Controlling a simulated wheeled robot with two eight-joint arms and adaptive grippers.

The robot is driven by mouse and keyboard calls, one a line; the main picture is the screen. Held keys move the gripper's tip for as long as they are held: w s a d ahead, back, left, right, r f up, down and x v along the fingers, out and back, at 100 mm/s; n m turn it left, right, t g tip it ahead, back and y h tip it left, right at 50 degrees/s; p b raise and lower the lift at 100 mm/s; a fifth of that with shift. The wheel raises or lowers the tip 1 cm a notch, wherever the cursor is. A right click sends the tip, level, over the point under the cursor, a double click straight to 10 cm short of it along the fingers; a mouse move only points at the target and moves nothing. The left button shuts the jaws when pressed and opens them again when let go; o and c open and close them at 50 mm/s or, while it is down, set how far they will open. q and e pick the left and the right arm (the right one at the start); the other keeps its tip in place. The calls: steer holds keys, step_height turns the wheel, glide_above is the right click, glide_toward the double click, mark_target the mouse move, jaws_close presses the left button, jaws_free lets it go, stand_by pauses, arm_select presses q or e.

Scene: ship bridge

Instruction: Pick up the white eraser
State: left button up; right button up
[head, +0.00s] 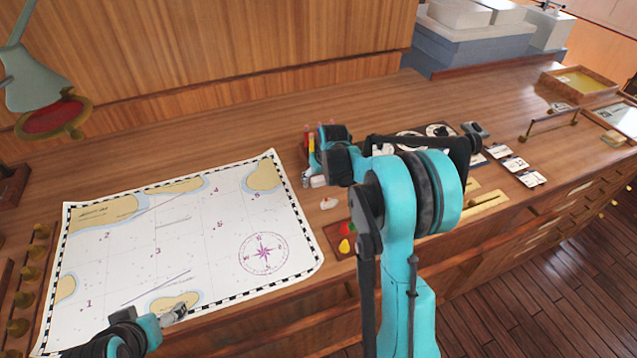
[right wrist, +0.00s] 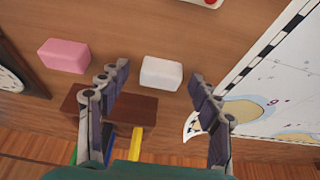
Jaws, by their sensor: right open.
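The white eraser (right wrist: 161,73) lies on the wooden desk in the right wrist view, between the fingertips of my right gripper (right wrist: 160,76). The gripper is open, with a finger to each side of the eraser, and I cannot tell how far above the desk the tips are. In the head view the eraser (head: 318,181) shows just below my right gripper, partly covered by it. A pink eraser (right wrist: 64,55) lies to the left in the right wrist view, outside the fingers. My left gripper (head: 174,315) is over the chart's lower edge, its opening unclear.
A dark wooden pen holder (right wrist: 137,108) with coloured pens stands close to the white eraser. A large chart (head: 190,235) covers the desk's left part. A small white and red item (head: 329,203) and a tray with red and yellow pieces (head: 346,243) lie nearer the front.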

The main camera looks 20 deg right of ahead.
mark_target(319, 180)
steer(key=c, duration=1.2)
steer(key=shift+o, duration=0.2)
steer(key=shift+r, duration=0.15)
step_height(319, 180, up, 4)
steer(key=shift+r+p, duration=0.2)
steer(key=shift+p, duration=0.65)
steer(key=s+d+r+p, duration=0.2)
steer(key=s+r, duration=0.4)
steer(key=s, duration=0.5)
steer(key=shift+s+r, duration=0.2)
steer(key=shift+s, duration=0.1)
